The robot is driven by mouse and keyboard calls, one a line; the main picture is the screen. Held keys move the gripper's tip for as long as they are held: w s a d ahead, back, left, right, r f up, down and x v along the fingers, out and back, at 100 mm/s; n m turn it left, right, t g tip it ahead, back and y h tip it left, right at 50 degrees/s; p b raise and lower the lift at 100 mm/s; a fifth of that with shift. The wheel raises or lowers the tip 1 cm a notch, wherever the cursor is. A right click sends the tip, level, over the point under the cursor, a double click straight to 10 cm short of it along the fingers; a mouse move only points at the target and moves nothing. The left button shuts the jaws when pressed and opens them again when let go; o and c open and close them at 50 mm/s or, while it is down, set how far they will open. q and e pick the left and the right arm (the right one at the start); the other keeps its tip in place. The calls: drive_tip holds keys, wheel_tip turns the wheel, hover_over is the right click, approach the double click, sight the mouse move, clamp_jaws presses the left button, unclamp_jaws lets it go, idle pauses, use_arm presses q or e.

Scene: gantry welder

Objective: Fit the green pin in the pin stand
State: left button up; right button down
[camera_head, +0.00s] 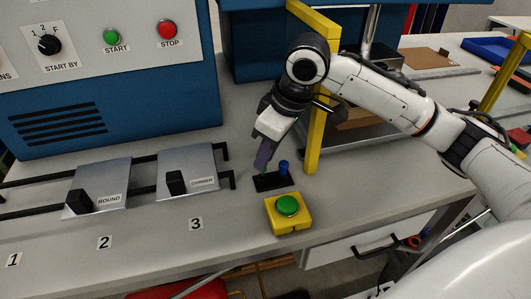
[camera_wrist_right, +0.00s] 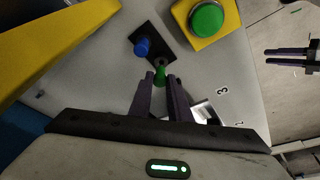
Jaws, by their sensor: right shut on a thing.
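The black pin stand (camera_head: 262,184) lies flat on the bench behind the yellow button box; it also shows in the right wrist view (camera_wrist_right: 143,31). A blue pin (camera_head: 283,167) stands upright in it, seen from above in the wrist view (camera_wrist_right: 142,46). My right gripper (camera_head: 262,166) points down over the stand's left end. In the wrist view the right gripper (camera_wrist_right: 161,80) is shut on the green pin (camera_wrist_right: 160,72), at the stand's end beside the blue pin. The pin's lower end is hidden, so I cannot tell how deep it sits. My left gripper (camera_wrist_right: 288,58) looks open, far right in the wrist view.
The yellow box with a green button (camera_head: 288,206) stands just in front of the stand. A yellow post (camera_head: 318,125) rises close behind it. Plates marked ROUND (camera_head: 98,187) and CORNER (camera_head: 188,171) lie to the left. The bench front is clear.

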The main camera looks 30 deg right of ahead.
drive_tip(key=shift+f, duration=0.45)
drive_tip(key=shift+f+b, duration=0.3)
drive_tip(key=shift+f, duration=0.45)
drive_tip(key=c, duration=1.6)
unclamp_jaws()
drive_tip(key=v, duration=1)
drive_tip(key=shift+r, duration=0.2)
